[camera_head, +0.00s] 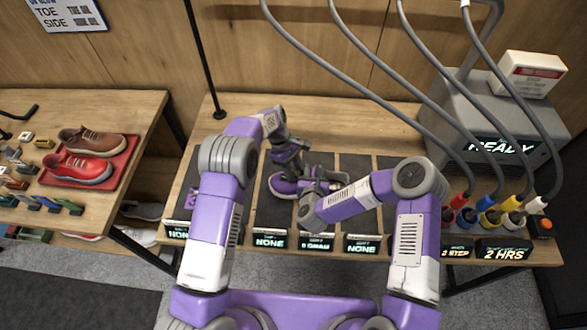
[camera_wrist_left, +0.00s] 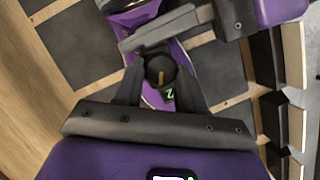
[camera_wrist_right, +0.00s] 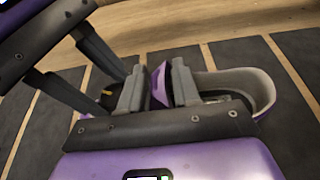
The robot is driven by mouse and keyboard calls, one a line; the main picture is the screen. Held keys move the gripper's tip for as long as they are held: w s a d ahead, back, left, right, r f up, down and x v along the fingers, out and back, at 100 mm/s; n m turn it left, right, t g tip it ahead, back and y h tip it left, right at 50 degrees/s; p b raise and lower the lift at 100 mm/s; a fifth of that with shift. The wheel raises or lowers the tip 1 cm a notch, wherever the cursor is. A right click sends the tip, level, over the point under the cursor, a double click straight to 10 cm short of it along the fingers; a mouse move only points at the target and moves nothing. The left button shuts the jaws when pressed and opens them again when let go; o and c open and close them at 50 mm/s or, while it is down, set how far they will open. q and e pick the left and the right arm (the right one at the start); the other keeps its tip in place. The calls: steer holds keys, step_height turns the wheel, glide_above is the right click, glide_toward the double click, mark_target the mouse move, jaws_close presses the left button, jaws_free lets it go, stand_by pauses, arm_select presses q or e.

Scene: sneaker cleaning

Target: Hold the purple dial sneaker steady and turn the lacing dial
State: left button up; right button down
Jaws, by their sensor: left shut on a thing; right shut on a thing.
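The purple sneaker (camera_head: 283,187) with a grey collar lies on a dark mat panel in the middle of the bench. Its grey opening (camera_wrist_right: 262,88) faces up in the right wrist view. My left gripper (camera_head: 297,170) comes down from above. Its fingers are shut on the black lacing dial (camera_wrist_left: 160,68), which has a yellow mark, in the left wrist view. My right gripper (camera_wrist_right: 158,88) is shut on the sneaker, gripping its purple middle between two grey fingers. The two grippers are close together, and they hide much of the sneaker in the head view.
Lit label boxes (camera_head: 270,241) line the bench front. A grey machine (camera_head: 480,115) reading READY stands at the right, with hoses and coloured nozzles (camera_head: 489,212). A red sneaker (camera_head: 75,170) and a brown one (camera_head: 90,140) sit on the left table.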

arm_select(q)
steer(key=shift+d+m, duration=0.1)
steer(key=shift+m, duration=0.5)
steer(key=shift+g, duration=0.3)
steer(key=o, duration=1.1)
